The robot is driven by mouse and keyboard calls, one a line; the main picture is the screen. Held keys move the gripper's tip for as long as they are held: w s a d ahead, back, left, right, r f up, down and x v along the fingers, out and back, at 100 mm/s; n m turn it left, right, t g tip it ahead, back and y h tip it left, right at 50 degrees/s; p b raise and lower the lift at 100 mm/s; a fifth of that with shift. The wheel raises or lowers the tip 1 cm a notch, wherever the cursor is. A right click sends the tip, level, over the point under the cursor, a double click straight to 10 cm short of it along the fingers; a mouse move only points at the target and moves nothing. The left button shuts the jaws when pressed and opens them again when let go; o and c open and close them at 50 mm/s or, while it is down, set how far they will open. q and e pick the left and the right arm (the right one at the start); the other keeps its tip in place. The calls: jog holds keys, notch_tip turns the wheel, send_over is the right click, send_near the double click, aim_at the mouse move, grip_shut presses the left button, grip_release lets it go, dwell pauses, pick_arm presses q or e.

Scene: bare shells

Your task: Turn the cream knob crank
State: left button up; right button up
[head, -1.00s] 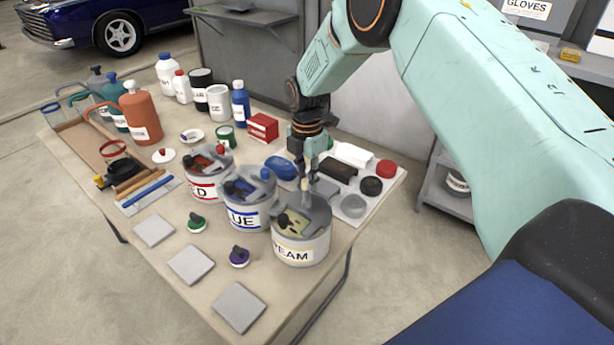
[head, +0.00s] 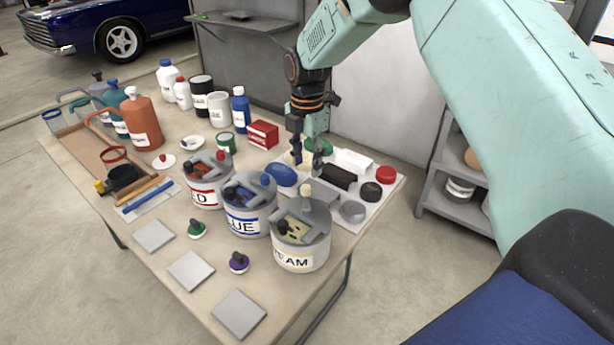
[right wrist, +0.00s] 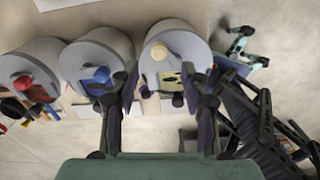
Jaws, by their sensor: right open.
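The cream tin (head: 300,250) stands at the table's front right, a grey lid with a crank on top. The crank's cream knob (head: 306,191) stands upright at the back side of the lid. The tin also shows in the right wrist view (right wrist: 190,48), with its cream knob (right wrist: 160,51) near the middle. My right gripper (head: 307,160) is open and empty, above and behind the knob, apart from it. In the right wrist view its two fingers (right wrist: 159,82) are spread with the tin's lid beyond them.
The blue tin (head: 245,222) and red tin (head: 205,194) stand close left of the cream tin, with similar lids. A tray (head: 372,208) with small boxes and round caps lies behind it. Grey square pads (head: 240,309) lie along the front edge. Bottles stand at the back.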

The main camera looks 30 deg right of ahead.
aim_at(307, 186)
jog(key=shift+r, duration=2.65)
